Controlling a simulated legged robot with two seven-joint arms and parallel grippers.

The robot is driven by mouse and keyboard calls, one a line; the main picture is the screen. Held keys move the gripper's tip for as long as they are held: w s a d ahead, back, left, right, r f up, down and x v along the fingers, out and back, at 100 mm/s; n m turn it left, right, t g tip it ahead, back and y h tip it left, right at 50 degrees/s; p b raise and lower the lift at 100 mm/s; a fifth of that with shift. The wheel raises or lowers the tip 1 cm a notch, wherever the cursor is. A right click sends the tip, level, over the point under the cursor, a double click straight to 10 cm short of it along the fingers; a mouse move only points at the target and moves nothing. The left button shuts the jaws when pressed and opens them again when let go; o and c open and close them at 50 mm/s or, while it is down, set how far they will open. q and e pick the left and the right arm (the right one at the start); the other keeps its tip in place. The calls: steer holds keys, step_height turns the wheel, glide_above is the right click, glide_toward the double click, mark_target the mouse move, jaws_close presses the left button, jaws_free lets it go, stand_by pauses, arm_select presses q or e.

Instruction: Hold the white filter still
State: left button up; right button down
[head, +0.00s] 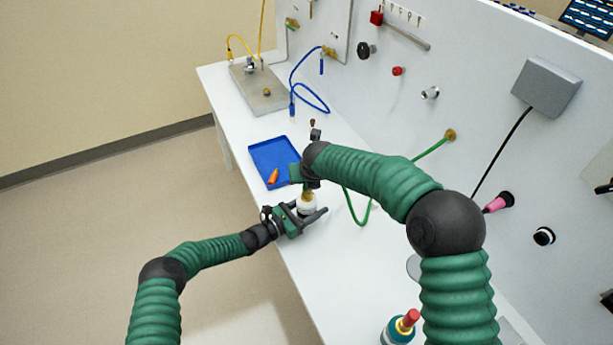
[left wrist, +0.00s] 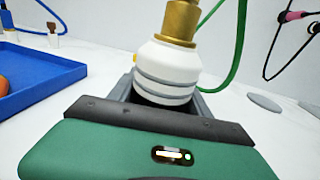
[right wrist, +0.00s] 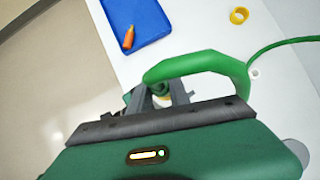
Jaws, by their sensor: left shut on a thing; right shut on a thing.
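The white filter (head: 307,205) is upright at the table's front edge, and its grey-banded body fills the middle of the left wrist view (left wrist: 168,68). My left gripper (head: 303,213) is shut around it from the side, with the fingers low on the body. A brass fitting (left wrist: 181,20) sits on top of the filter. My right gripper (head: 308,186) is right above the filter, pointing down. It is shut on the end of the green hose (right wrist: 200,64). The fingers hide much of that grip and of the filter in the right wrist view.
A blue tray (head: 268,152) with an orange item (head: 273,176) lies just behind the grippers. The green hose runs to a brass wall port (head: 450,134). A teal bottle with a red top (head: 402,328) stands at the near right. The table between is mostly clear.

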steer(key=c, duration=1.1)
jaws_free()
steer(key=shift+f, duration=0.1)
steer(key=shift+c, duration=0.2)
steer(key=v, duration=1.2)
steer(key=shift+f, duration=0.1)
